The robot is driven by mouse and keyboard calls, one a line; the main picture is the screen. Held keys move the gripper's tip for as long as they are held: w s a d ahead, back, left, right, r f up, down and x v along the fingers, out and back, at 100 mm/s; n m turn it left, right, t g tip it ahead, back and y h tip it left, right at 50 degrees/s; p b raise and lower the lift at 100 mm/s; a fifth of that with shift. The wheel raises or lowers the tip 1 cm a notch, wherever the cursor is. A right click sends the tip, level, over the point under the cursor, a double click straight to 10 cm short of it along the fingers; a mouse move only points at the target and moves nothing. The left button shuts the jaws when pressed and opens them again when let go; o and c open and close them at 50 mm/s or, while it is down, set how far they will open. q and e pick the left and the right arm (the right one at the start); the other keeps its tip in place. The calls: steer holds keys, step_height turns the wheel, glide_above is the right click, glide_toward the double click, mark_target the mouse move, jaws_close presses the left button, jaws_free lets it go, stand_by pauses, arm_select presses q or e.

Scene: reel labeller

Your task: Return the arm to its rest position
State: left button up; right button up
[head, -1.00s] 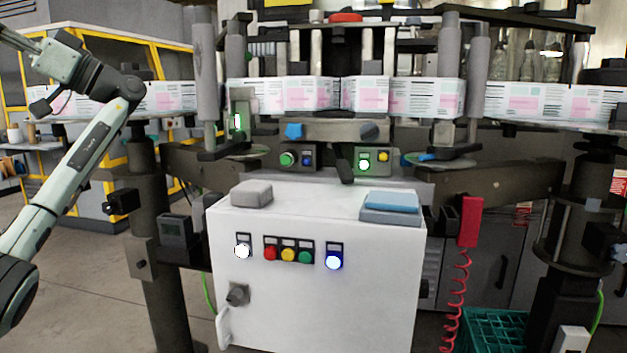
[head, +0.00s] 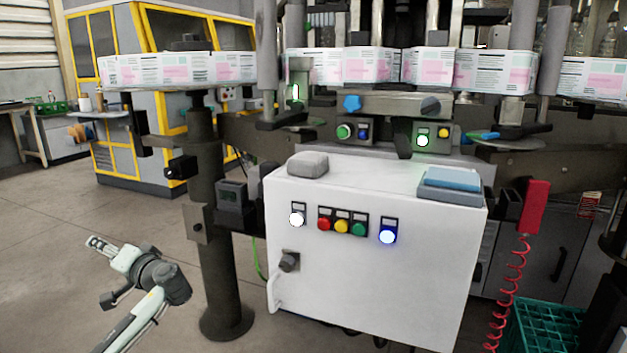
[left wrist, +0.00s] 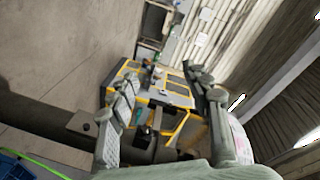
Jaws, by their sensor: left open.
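My left arm shows at the lower left of the head view, bent low over the open floor. Its gripper (head: 97,242) points up and to the left, apart from the machine. In the left wrist view the two fingers of this gripper (left wrist: 160,82) stand wide apart with nothing between them. The white control cabinet (head: 375,285) with coloured buttons stands to the right of the arm, not touching it. My right gripper is not in view.
A dark post (head: 212,250) on a round base stands between the arm and the cabinet. A yellow-framed machine (head: 160,120) is farther back on the left. A red coiled cord (head: 512,290) and a green crate (head: 550,325) are at the right. The left floor is clear.

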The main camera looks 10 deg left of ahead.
arm_select(q)
steer(key=s+d+f+m+h, duration=0.25)
steer(key=s+f, duration=0.25)
steer(key=f, duration=0.4)
steer(key=s+d+f+m+h, duration=0.2)
steer(key=s+d+f+h, duration=0.15)
steer(key=f, duration=0.45)
steer(key=s+d+f+m+g+h, duration=0.1)
steer(key=s+d+f+h, duration=0.2)
steer(key=s+d+f, duration=0.35)
steer(key=s+d+f+m+h, duration=0.2)
steer(key=s+d+f, duration=0.2)
steer(key=s, duration=0.5)
steer(key=s+d+f+n+h, duration=0.1)
steer(key=d+f+h, duration=0.1)
steer(key=d, duration=0.4)
steer(key=s+d+f+n+g+h+p, duration=0.1)
steer(key=d+f+n, duration=0.1)
steer(key=d+f, duration=0.2)
steer(key=shift+d+f+h, duration=0.3)
steer(key=shift+d+h, duration=0.1)
steer(key=shift+d, duration=1.15)
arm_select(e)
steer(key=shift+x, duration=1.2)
